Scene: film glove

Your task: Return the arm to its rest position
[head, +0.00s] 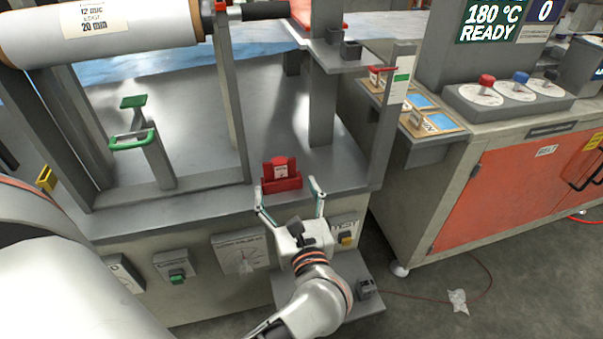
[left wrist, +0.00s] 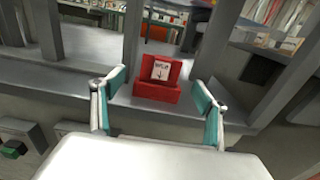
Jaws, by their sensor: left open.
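My left gripper (head: 291,199) is open and empty, with teal-lined fingers spread apart. It is in front of the machine's ledge, facing a red block with a white label (head: 281,174). The block stands on the ledge beyond the fingertips. In the left wrist view the red block (left wrist: 158,82) appears between the two open fingers (left wrist: 157,98), with a visible gap on each side. My arm reaches the gripper from below in the head view. My right gripper is not in view.
A grey machine frame with posts (head: 232,110), a film roll (head: 100,30) and a green handle (head: 132,140) stands around the ledge. Switch boxes (head: 175,265) line the front panel. An orange-doored cabinet (head: 510,190) stands at right. The floor (head: 470,270) has a red cable and a crumpled scrap.

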